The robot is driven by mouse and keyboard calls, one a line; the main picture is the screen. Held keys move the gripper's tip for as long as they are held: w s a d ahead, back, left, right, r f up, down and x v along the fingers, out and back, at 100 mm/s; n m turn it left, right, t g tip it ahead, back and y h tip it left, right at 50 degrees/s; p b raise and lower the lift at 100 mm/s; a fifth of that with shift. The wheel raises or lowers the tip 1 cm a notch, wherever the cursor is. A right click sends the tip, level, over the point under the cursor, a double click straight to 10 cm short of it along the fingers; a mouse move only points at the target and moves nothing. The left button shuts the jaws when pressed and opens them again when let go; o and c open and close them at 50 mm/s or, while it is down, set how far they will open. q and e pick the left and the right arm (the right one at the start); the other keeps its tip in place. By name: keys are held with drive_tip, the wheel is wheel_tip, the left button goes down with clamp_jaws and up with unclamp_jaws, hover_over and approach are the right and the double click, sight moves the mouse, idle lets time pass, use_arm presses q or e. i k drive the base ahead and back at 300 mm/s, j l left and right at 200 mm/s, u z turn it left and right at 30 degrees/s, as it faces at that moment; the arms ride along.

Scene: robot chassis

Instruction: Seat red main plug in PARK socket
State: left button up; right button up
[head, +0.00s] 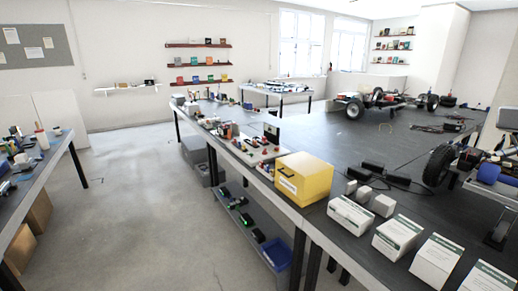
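I cannot pick out the red main plug or the PARK socket at this distance. A cluster of small parts with some red pieces (236,142) lies on the near-left part of the long dark bench (335,150), too small to identify. A wheeled chassis (385,101) stands at the bench's far side. Another chassis part with a large black tyre (439,165) is at the right edge. Neither of my grippers is in view.
A yellow box (304,178) and several white cartons (397,237) line the bench's near edge. A lower shelf (238,215) holds small devices and a blue bin (276,253). Another bench (38,165) stands at left. The grey floor (135,200) between the benches is clear.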

sight(271, 132)
drive_tip(key=i+j+u, duration=0.4)
drive_tip(key=i, duration=0.5)
drive_tip(key=i+u, duration=0.45)
drive_tip(key=i, duration=0.4)
drive_tip(key=i+z, duration=0.2)
drive_tip(key=i, duration=0.3)
drive_tip(key=i+j+z, duration=0.25)
drive_tip(key=i, duration=0.2)
drive_tip(key=i+j+z, duration=0.2)
drive_tip(key=i, duration=0.3)
drive_tip(key=i+j+z, duration=0.2)
drive_tip(key=i, duration=0.25)
drive_tip(key=i+j+z, duration=0.7)
drive_tip(key=j+z, duration=0.15)
drive_tip(key=i+j+z, duration=0.3)
drive_tip(key=j, duration=0.15)
drive_tip(key=j+z, duration=0.25)
drive_tip(key=j, duration=0.15)
